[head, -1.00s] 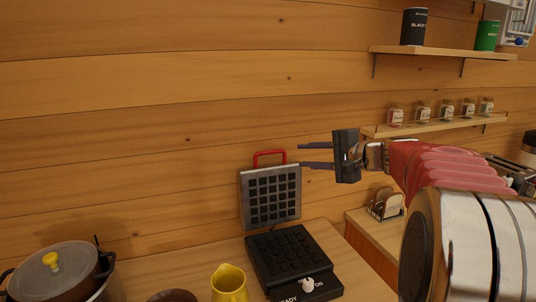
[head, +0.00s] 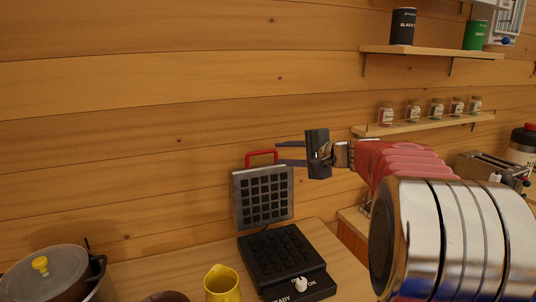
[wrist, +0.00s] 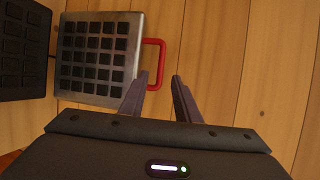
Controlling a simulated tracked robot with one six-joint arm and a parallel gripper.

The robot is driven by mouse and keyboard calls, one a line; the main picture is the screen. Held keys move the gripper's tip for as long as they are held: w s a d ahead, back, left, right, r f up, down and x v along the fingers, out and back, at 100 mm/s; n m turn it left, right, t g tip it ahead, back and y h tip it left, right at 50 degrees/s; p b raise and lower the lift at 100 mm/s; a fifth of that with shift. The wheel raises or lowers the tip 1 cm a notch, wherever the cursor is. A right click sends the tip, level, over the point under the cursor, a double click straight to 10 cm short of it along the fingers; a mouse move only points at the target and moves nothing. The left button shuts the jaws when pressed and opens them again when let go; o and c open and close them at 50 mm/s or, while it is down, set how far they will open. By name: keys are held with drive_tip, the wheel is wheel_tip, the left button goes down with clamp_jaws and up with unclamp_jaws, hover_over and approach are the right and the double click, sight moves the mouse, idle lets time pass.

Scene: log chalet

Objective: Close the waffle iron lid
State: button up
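The waffle iron stands open on the counter. Its lid (head: 264,197) is upright, with a dark grid plate in a silver frame and a red handle (head: 261,153) on top. Its black base (head: 278,252) lies flat, with a white knob at the front. My gripper (head: 279,154) is open and empty, its fingers pointing left, close to the right side of the red handle. In the wrist view, the lid (wrist: 99,58) and red handle (wrist: 158,63) show at the upper left, beyond the left fingertip. Whether a finger touches the handle, I cannot tell.
A yellow jug (head: 222,285) stands in front of the base, and a lidded pot (head: 48,274) is at the left. A wooden wall is behind the lid. A shelf with several spice jars (head: 437,110) is at the right.

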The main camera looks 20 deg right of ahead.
sight(264, 153)
drive_tip(key=x, duration=0.7)
drive_tip(key=shift+w+f, duration=0.1)
drive_tip(key=shift+w, duration=0.15)
drive_tip(key=shift+c, duration=0.3)
clamp_jaws()
drive_tip(key=shift+f, duration=0.1)
